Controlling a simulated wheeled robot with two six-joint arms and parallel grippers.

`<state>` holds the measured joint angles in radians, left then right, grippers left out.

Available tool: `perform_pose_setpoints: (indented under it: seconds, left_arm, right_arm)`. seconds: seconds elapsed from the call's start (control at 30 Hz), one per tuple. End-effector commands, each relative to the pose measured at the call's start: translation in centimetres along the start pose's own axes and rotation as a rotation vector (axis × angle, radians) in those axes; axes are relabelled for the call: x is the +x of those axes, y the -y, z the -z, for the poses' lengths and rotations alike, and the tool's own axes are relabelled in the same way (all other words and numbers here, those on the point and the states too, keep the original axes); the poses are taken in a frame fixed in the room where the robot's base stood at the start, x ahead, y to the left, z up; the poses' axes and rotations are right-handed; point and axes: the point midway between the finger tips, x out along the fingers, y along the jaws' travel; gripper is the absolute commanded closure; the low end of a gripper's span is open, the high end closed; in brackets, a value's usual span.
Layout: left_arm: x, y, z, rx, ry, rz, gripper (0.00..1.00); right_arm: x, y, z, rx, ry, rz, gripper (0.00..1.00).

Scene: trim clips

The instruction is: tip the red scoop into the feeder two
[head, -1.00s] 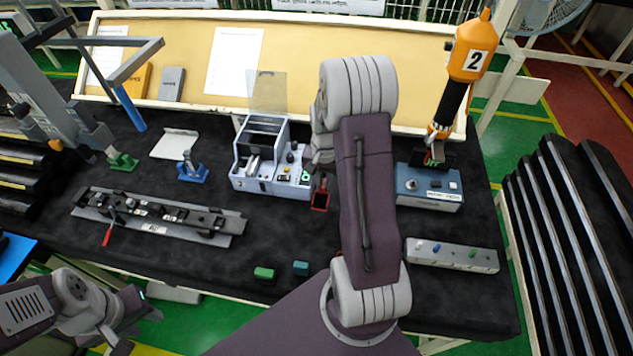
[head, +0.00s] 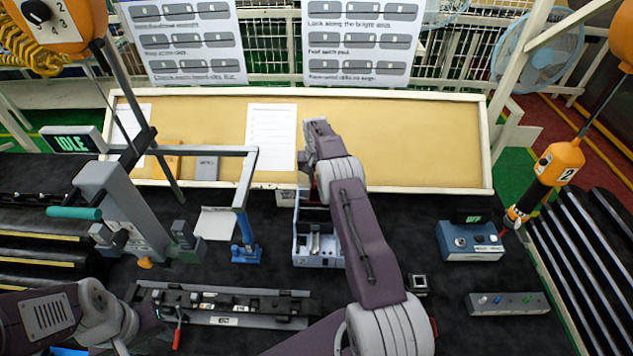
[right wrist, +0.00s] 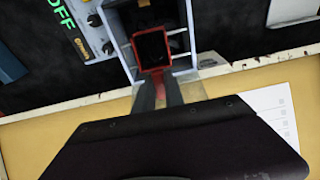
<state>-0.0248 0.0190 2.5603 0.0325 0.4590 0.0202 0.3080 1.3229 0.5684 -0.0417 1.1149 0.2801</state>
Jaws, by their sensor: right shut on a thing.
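The red scoop (right wrist: 153,48) has a red rim and a dark inside; I cannot tell whether it holds anything. My right gripper (right wrist: 158,88) is shut on it, over the pale grey-blue machine with open compartments (right wrist: 118,25). In the head view this machine (head: 318,261) stands mid-table, partly behind my right arm. My right gripper (head: 307,172) is at its back end, and the scoop is not clear there. I can read no number on the machine. My left gripper (head: 148,318) is low at the left, by the rail fixture; its jaws are unclear.
A long rail fixture (head: 225,307) with a red lever lies front left. A blue stand (head: 245,252) and grey press (head: 125,215) are left of the machine. A blue control box (head: 470,242) and orange tool marked 2 (head: 558,162) are right. A tan board (head: 420,140) edges the back.

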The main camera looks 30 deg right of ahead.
Motion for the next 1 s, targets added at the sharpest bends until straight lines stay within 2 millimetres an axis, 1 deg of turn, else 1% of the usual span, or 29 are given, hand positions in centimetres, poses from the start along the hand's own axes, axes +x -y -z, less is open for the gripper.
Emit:
perform_pose_setpoints:
  seconds: [0.17, 0.3, 0.33, 0.4, 0.5, 1.0]
  left_arm:
    - [-0.8, 0.0, 0.1, 0.0, 0.0, 0.0, 0.64]
    - [-1.7, 0.0, 0.2, 0.0, 0.0, 0.0, 0.64]
    - [-0.8, 0.0, 0.1, 0.0, -0.001, 0.0, 0.64]
    - [0.3, 0.0, 0.0, 0.0, -0.001, 0.0, 0.64]
    - [1.3, 0.0, -0.1, 0.0, 0.0, 0.0, 0.64]
    - [6.2, 0.1, -0.6, 0.0, 0.0, 0.0, 0.64]
  right_arm:
    - [-0.3, 0.0, 0.0, 0.001, -0.038, -0.004, 1.0]
    - [-0.3, 0.0, -0.6, -0.001, -0.092, -0.001, 1.0]
    - [0.3, -0.1, -0.7, 0.0, -0.11, -0.002, 1.0]
    - [0.6, -0.1, -0.9, 0.001, -0.157, -0.003, 1.0]
    - [0.7, 0.0, -1.1, -0.001, -0.205, 0.001, 1.0]
    - [0.8, 0.0, -1.6, 0.001, -0.3, 0.001, 1.0]
